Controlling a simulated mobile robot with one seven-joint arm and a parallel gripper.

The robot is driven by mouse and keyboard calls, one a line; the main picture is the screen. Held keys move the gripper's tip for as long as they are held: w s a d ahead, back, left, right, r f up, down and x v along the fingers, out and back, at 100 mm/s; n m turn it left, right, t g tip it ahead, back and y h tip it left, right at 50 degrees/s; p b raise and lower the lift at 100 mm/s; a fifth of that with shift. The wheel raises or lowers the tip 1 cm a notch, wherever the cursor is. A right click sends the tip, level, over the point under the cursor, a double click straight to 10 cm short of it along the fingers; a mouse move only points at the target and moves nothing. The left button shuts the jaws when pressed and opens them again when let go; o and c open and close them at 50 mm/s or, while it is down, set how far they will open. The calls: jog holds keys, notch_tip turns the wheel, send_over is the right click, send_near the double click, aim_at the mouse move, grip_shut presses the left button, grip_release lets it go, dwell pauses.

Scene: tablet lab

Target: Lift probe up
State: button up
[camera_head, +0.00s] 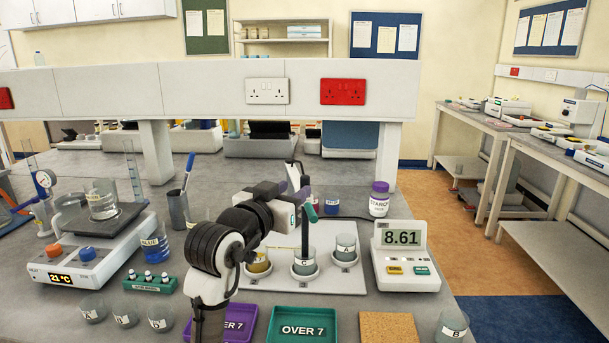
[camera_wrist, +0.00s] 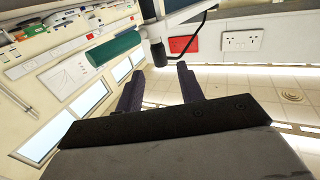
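The probe (camera_head: 309,214) has a green top and a thin dark stem, and stands upright with its lower end in the middle beaker (camera_head: 304,264), labelled C. My gripper (camera_head: 303,187) is close to the probe's top. In the wrist view, my gripper's two dark fingers (camera_wrist: 160,82) are spread apart with nothing between them. A green cylinder (camera_wrist: 114,49), which looks like the probe's top, lies beyond the left fingertip, outside the gap. The meter (camera_head: 404,255) reads 8.61. My arm hides part of the left beaker (camera_head: 257,264).
Beaker A (camera_head: 346,248) stands right of beaker C on the white board (camera_head: 345,283). A starch bottle (camera_head: 379,199) is behind. Purple (camera_head: 236,323) and green (camera_head: 301,324) trays lie in front. A hotplate (camera_head: 92,255) with a beaker is at left. A dark cable (camera_wrist: 204,25) shows near the fingers.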

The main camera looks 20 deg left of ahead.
aim_at(303, 182)
jog(key=w, duration=0.2)
jog(key=w+p, duration=0.1)
jog(key=w, duration=0.3)
jog(key=shift+w+d, duration=0.15)
jog(key=shift+d, duration=0.25)
jog(key=shift+c, duration=0.2)
grip_shut()
